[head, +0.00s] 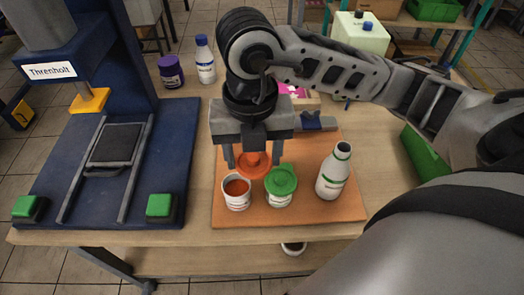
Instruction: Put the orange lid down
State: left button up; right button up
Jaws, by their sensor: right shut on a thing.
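My right gripper (253,158) is shut on the orange lid (254,170). It holds the lid just above and behind an open white cup with orange contents (237,192). Whether the lid touches the cup or the board below it cannot be told. To the right of the open cup stands a white cup with a green lid (281,183). Both cups stand on an orange-brown board (310,212). My left gripper is not in view.
An open white bottle with a green ring (334,171) stands upright on the board's right side. A blue press (160,135) with green buttons fills the left. A purple jar (171,71) and a blue-capped bottle (205,60) stand behind.

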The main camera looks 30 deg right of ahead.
jog(key=m, duration=0.4)
jog(key=shift+s+m, duration=0.4)
jog(key=m, duration=0.2)
jog(key=shift+s+m, duration=0.2)
jog(key=shift+m, duration=0.4)
jog(key=w+d+f, duration=0.2)
jog(key=w+f, duration=0.1)
jog(key=w+d+f, duration=0.3)
jog(key=w, duration=0.1)
jog(key=w+d+f+b, duration=0.1)
jog(key=w+d+f, duration=0.1)
jog(key=w+f, duration=0.1)
jog(key=shift+w+d, duration=0.3)
jog(key=shift+d, duration=0.1)
jog(key=shift+w+d+f, duration=0.2)
jog(key=shift+w+f, duration=0.05)
jog(key=shift+f, duration=0.1)
notch_tip(320, 180, down, 3)
jog(key=shift+f, duration=0.1)
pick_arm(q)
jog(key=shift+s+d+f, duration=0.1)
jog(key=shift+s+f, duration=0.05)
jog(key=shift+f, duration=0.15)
